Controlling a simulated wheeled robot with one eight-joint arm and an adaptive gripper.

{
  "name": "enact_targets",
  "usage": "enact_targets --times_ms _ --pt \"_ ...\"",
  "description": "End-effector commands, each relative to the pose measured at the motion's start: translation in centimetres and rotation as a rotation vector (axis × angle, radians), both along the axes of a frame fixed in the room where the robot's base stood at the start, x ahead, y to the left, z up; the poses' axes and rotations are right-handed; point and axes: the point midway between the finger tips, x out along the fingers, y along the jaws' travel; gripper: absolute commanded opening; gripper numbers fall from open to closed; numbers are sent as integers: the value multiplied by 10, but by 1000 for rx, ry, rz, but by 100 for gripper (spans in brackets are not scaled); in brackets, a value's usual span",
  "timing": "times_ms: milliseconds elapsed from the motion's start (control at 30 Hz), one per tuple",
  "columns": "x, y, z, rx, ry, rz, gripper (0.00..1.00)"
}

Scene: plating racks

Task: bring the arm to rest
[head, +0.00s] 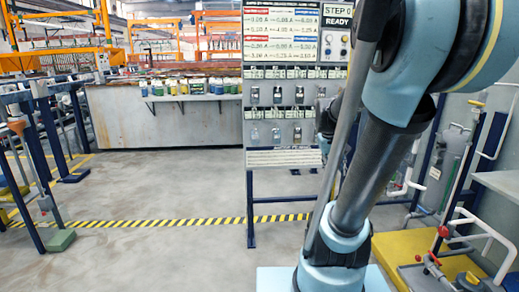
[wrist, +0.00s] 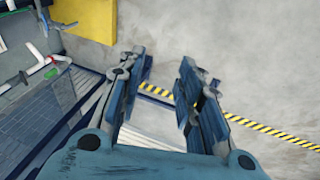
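My gripper (wrist: 163,82) shows in the wrist view with its two dark fingers apart and nothing between them. Grey concrete floor and a piece of yellow-black striped line lie beyond the fingertips. In the head view my arm rises at the right of the picture and covers part of the panel behind it. I cannot make out my gripper clearly in the head view.
A control panel (head: 297,157) on blue legs stands behind my arm. A shelf with several jars (head: 190,97) lies further back. Red-handled pipes (head: 443,232) and a yellow platform (head: 405,252) are at the right. Blue racks stand at the left. The middle floor (head: 170,196) is clear.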

Motion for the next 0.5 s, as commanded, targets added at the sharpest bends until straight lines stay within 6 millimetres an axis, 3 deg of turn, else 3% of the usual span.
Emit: enact_targets --times_ms 100,500 --pt "-30 18 -11 43 -5 -2 33" --pt "-116 66 -58 185 -8 -15 33"
